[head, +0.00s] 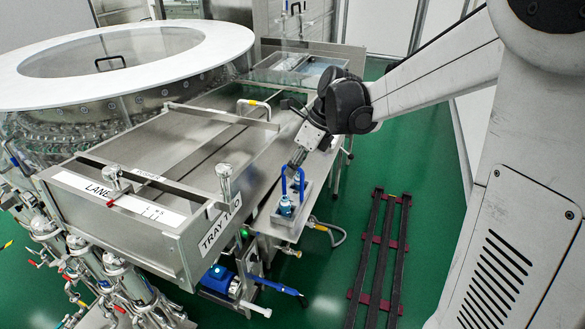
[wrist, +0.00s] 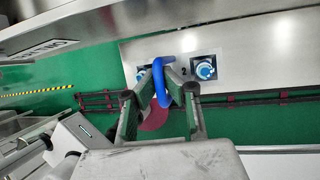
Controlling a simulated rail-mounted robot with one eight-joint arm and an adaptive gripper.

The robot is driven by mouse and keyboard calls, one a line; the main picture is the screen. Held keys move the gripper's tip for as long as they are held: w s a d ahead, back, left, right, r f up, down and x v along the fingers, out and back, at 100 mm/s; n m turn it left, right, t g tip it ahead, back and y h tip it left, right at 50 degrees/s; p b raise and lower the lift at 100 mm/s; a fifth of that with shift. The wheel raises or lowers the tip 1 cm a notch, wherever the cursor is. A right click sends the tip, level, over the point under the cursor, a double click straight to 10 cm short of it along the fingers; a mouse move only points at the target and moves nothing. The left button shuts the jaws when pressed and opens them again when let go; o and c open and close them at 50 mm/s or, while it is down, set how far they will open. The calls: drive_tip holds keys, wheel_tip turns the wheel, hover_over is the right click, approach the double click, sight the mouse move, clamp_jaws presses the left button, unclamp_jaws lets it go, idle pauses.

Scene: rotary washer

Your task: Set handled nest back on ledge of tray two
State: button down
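The handled nest (head: 276,214) is a small metal holder with a blue hoop handle (head: 283,180) and a blue-capped bottle (head: 285,205). It is at the near end of the ledge (head: 262,172) along the right side of tray two (head: 205,250). My gripper (head: 299,158) points down at the top of the handle. In the wrist view the blue handle (wrist: 160,88) stands between the two fingers of my gripper (wrist: 161,76), with a gap beside it. The fingers look open. Two blue caps (wrist: 205,69) flank the handle. The nest's underside is hidden.
A round washer with a white rim (head: 225,35) stands behind at left. A blue pump (head: 218,280) and pipes sit below the tray. A dark rail (head: 370,260) runs on the green floor at right.

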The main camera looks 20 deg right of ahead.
drive_tip(key=c, duration=1.9)
unclamp_jaws()
drive_tip(key=shift+r, duration=0.3)
drive_tip(key=v, duration=1.1)
drive_tip(key=s+a+f+n+t+h, duration=0.1)
drive_tip(key=s+n+t, duration=0.1)
drive_tip(key=s+n, duration=0.5)
drive_tip(key=s+a+f+n+t+h, duration=0.2)
drive_tip(key=s+n, duration=0.4)
drive_tip(key=n, duration=0.4)
drive_tip(key=s+a+f+n+t+h, duration=0.1)
drive_tip(key=s+a+f+n+t, duration=0.1)
drive_tip(key=s+n, duration=0.5)
drive_tip(key=shift+s+f+n+h, duration=0.1)
drive_tip(key=shift+s+n+h, duration=0.1)
drive_tip(key=shift+n, duration=0.45)
drive_tip(key=shift+s+f+n+h, duration=0.1)
drive_tip(key=shift+n+h, duration=0.1)
drive_tip(key=shift+n, duration=0.45)
wheel_tip(320, 180, down, 5)
drive_tip(key=b, duration=0.5)
drive_tip(key=shift+f, duration=0.1)
